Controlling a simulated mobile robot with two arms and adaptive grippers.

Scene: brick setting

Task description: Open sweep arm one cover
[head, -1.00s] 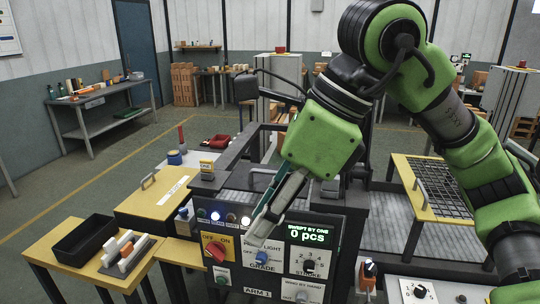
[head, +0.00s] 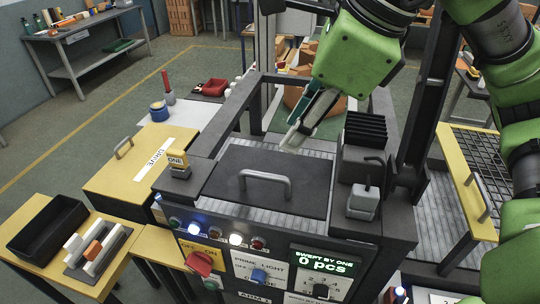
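The sweep arm one cover (head: 250,200) is a dark flat plate lying shut on top of the machine, with a grey bar handle (head: 266,176) on it. My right gripper (head: 292,141) hangs from the green arm, pointing down and left above the back edge of the cover. It appears apart from the handle, which lies lower and to the left in the picture. The gap between its fingers cannot be made out. My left gripper is not in view.
The machine's front panel (head: 225,262) has knobs, lights and a screen reading 0 pcs. A black finned block (head: 365,140) and a grey latch-like part (head: 364,202) stand right of the cover. A yellow DRIVE cover (head: 130,165) is at left; a mesh-topped yellow frame (head: 460,180) is at right.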

